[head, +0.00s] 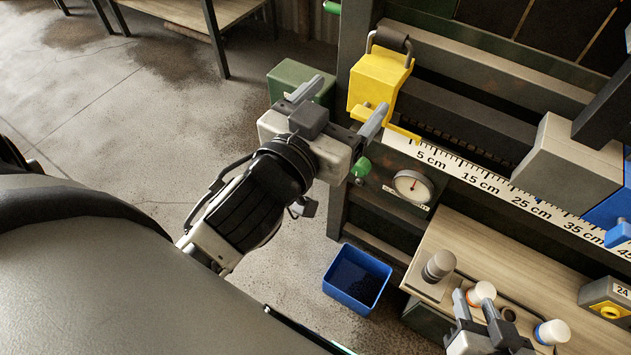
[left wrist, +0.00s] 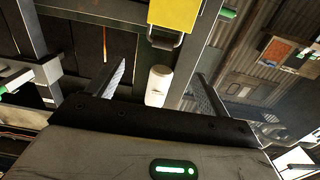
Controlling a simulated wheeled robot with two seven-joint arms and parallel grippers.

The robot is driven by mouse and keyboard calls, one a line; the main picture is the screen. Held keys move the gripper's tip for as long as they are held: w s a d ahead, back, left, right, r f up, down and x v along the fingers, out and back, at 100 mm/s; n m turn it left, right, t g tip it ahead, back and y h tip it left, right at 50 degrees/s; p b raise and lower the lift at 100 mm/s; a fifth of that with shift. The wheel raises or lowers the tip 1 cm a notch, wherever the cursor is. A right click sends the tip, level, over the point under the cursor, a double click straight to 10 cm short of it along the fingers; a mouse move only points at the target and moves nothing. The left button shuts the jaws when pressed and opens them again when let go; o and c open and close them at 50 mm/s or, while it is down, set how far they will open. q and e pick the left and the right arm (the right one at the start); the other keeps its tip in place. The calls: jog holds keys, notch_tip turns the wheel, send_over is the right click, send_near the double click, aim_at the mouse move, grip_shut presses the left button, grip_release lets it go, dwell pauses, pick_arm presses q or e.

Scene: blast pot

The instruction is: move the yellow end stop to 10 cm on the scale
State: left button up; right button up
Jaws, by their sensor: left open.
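The yellow end stop (head: 380,82) sits at the left end of the scale (head: 470,172), with a dark roller handle (head: 393,38) on top. Its yellow pointer lies at the scale's start, left of the 5 cm label. My left gripper (head: 338,105) is open and empty, just left of and in front of the end stop, apart from its handle. In the left wrist view the yellow block (left wrist: 175,14) shows at the top, beyond the fingers. My right gripper (head: 475,306) is at the bottom, fingers apart, near the white-capped items.
A grey block (head: 566,165) and a blue block (head: 610,212) stand further right along the rail. A green block (head: 300,82) is behind my left gripper. A gauge (head: 412,186), a blue bin (head: 357,278) and a wooden shelf (head: 450,232) lie below. A white cylinder (left wrist: 158,85) shows between the left fingers.

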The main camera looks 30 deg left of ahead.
pick_arm(q)
jog(key=s+f+m+g+h+p, duration=0.1)
jog(key=s+f+g+p, duration=0.2)
jog(key=f, duration=0.6)
jog(key=s+f+m+g+h+p, duration=0.1)
jog(key=s+f+g+p, duration=0.3)
jog(key=f+p, duration=0.3)
jog(key=shift+s+d+f, duration=0.3)
jog(key=shift+s+f, duration=0.05)
jog(key=shift+f, duration=0.55)
